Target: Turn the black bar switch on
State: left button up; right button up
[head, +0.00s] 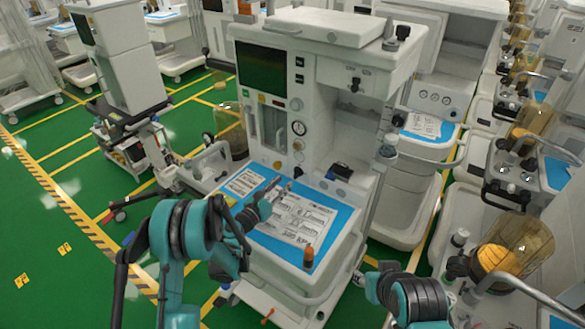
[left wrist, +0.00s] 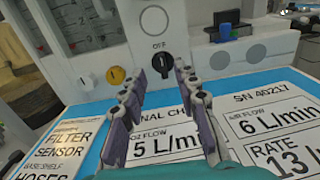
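The black bar switch (left wrist: 162,63) is a dark round knob with a raised bar on the white front panel of the anaesthesia cart (head: 345,115). In the left wrist view its bar stands about upright, and the word OFF is printed above it. The switch looks small in the head view (head: 298,172). My left gripper (left wrist: 160,84) is open and empty, its two fingers apart and pointing at the switch from just in front, above the work surface. It also shows in the head view (head: 277,187). I see no contact with the switch. My right gripper's fingers are not visible.
A yellow knob (left wrist: 115,76) sits left of the switch and a round gauge (left wrist: 153,20) above it. Other carts stand close on the right.

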aim_at(295, 172)
pick_arm(q)
jog(key=b+x, duration=0.1)
jog(key=x, duration=0.4)
jog(key=shift+w+d, duration=0.1)
jog(key=shift+d, duration=0.1)
jog(key=shift+w+d, duration=0.4)
jog(key=shift+w, duration=0.15)
grip_shut()
